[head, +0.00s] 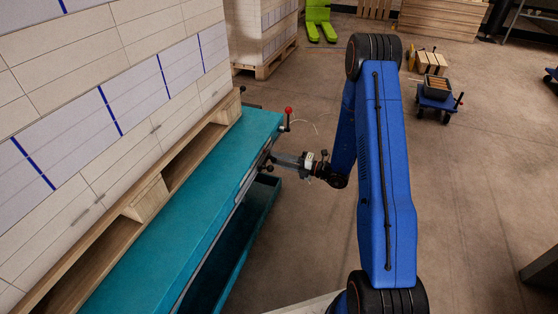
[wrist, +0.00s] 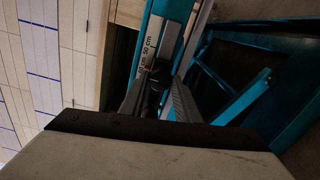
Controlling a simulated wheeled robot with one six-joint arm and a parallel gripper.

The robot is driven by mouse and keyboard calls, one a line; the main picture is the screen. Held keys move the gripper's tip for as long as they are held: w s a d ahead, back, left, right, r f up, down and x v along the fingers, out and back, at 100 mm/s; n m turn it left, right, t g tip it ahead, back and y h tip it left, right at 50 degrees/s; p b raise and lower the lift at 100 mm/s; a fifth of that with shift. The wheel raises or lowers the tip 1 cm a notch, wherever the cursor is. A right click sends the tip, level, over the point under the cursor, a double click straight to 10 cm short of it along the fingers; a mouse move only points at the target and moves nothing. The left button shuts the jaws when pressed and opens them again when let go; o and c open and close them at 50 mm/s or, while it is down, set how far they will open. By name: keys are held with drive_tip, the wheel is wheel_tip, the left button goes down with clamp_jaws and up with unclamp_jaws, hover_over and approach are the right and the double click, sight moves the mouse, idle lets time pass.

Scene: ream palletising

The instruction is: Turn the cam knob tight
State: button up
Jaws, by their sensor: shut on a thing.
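The cam knob (wrist: 157,76) is a small dark part at the scale rail on the side of the teal bench; in the wrist view it sits between my fingertips. My gripper (wrist: 160,92) is shut on it, and the fingers hide much of its outline. In the head view my gripper (head: 274,159) reaches left to the bench's near side edge. The knob is too small there to tell its turn angle. The scale rail (wrist: 151,45) shows centimetre marks just beyond the knob.
The teal bench (head: 190,203) carries a wooden pallet (head: 185,163) stacked with pale reams. A red-knobbed lever (head: 288,110) stands at the bench's far corner. A teal frame (wrist: 240,100) lies below and right of the fingers. The floor on the right is mostly open.

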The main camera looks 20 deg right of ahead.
idle(0.3)
drive_tip(key=o, duration=1)
drive_tip(key=shift+o, duration=0.2)
drive_tip(key=v, duration=1.7)
drive_tip(key=shift+s+d, duration=0.2)
